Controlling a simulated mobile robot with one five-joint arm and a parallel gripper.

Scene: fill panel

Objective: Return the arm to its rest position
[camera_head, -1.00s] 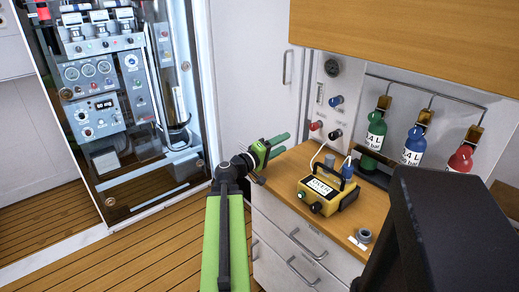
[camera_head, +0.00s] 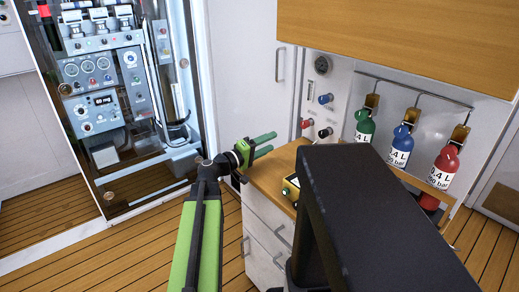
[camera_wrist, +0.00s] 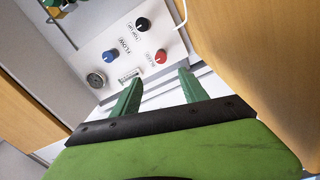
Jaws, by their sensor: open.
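My gripper (camera_head: 264,145) is open and empty in the head view, beside the left end of the wooden counter (camera_head: 270,172). Its two green fingers point right, toward the wall panel. In the wrist view my gripper (camera_wrist: 158,88) shows its fingers apart, with the panel (camera_wrist: 105,62) beyond them and nothing between them. My green arm reaches up from the bottom of the head view. A black part in the foreground hides much of the counter.
The panel has a blue knob (camera_wrist: 110,56), a black knob (camera_wrist: 143,24) and a red knob (camera_wrist: 160,55). Green (camera_head: 365,125), blue (camera_head: 401,146) and red (camera_head: 446,160) bottles stand at the right. A yellow device (camera_head: 291,189) is mostly hidden. A glass-fronted cabinet (camera_head: 130,170) stands left; wooden floor (camera_head: 120,250) is clear.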

